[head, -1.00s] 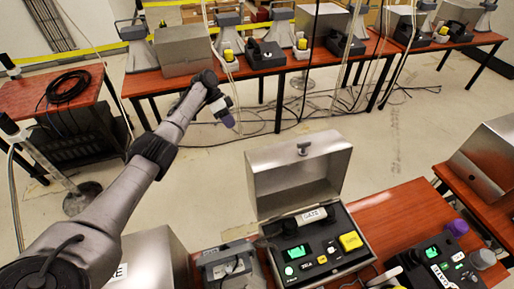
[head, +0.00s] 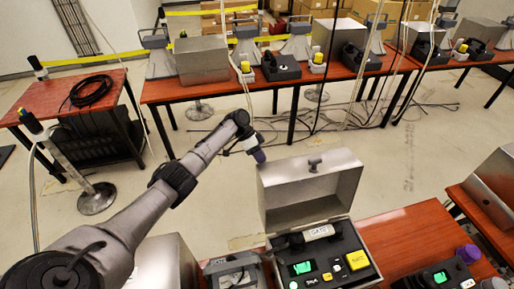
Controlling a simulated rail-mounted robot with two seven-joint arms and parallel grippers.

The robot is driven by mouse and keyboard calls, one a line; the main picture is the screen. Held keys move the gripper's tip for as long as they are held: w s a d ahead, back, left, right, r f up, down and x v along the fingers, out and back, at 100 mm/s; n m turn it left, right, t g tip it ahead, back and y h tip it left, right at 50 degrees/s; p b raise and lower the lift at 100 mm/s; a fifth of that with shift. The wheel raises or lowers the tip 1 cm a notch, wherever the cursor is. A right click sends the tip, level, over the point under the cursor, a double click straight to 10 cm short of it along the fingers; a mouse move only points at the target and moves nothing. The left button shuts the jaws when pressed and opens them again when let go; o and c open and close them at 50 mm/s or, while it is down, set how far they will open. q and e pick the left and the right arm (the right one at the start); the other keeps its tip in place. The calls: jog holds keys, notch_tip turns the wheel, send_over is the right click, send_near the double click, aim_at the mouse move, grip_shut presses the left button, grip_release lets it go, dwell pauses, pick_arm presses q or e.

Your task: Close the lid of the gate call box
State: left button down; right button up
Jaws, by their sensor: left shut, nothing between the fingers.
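The gate call box (head: 320,265) stands on the red-brown table at the bottom centre, with a handset, a green screen and a yellow button on its panel. Its metal lid (head: 310,190) stands open and upright at the back, with a small dark knob (head: 314,164) at its top edge. My left gripper (head: 259,156) is shut and empty, at the upper left corner of the lid in the picture; whether it touches cannot be told. My right gripper is not in view.
Another metal box (head: 160,264) stands left of the call box, partly behind my left arm. A second phone unit (head: 447,275) is at the right on the table (head: 415,228). Rear tables hold several boxes, phones and horn speakers.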

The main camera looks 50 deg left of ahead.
pick_arm(q)
jog(key=shift+s+d+r+p, duration=0.1)
jog(key=shift+s+d+p, duration=0.1)
jog(key=shift+d, duration=0.25)
jog(key=shift+s+d+r+p, duration=0.1)
jog(key=shift+s+d+p, duration=0.1)
jog(key=shift+d, duration=0.2)
